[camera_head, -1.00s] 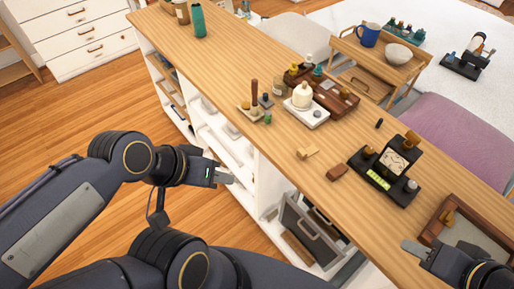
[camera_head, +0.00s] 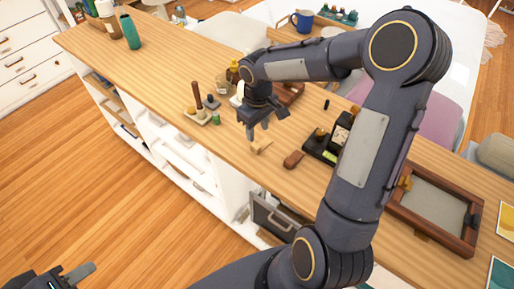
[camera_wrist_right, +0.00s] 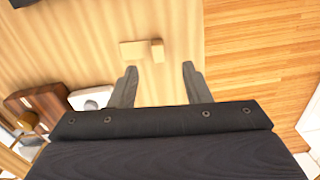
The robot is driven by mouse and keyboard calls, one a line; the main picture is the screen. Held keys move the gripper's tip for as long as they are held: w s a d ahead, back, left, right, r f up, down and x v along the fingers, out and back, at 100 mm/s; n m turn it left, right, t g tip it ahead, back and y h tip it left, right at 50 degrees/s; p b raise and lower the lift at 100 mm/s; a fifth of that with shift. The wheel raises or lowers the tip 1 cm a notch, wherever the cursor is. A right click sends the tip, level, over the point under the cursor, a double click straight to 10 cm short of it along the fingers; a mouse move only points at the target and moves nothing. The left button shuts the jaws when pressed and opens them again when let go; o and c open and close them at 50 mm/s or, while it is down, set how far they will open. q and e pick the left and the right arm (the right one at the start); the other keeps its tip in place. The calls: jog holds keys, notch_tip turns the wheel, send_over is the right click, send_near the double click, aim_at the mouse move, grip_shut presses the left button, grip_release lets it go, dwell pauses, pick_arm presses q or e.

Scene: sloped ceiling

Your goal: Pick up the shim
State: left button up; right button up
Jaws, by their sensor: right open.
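The shim, which I take to be the small pale wooden piece (camera_head: 260,147), lies on the wooden tabletop (camera_head: 215,150). In the right wrist view the pale piece (camera_wrist_right: 133,49) lies just beyond the fingertips, nearer the left finger, with a short raised block at its right end. My right gripper (camera_head: 261,131) is above the table, right over the pale piece. In the wrist view the gripper (camera_wrist_right: 158,70) has its fingers apart with nothing between them. My left gripper (camera_head: 75,274) is low at the bottom left, away from the table, partly cut off by the frame.
A brown block (camera_head: 293,160) lies just right of the pale piece. A black stand (camera_head: 322,147) is partly hidden behind my right arm. A framed tray (camera_head: 440,205) lies further right.

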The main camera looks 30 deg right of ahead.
aim_at(257, 146)
jog(key=f, duration=0.2)
jog(key=f+p, duration=0.1)
jog(key=f, duration=0.2)
jog(key=w+f, duration=0.1)
jog(key=f, duration=0.2)
jog(key=shift+d+f+p, duration=0.1)
jog(key=shift+f+p, duration=0.15)
jog(key=shift+p, duration=0.1)
grip_shut()
jog(key=shift+r, duration=0.1)
jog(key=shift+r, duration=0.15)
notch_tip(257, 146, up, 2)
jog(key=shift+r, duration=0.1)
jog(key=s+a+r+b, duration=0.4)
jog(key=a+r, duration=0.6)
jog(key=a, duration=0.3)
jog(key=shift+s+r, duration=0.2)
jog(key=shift+s, duration=0.45)
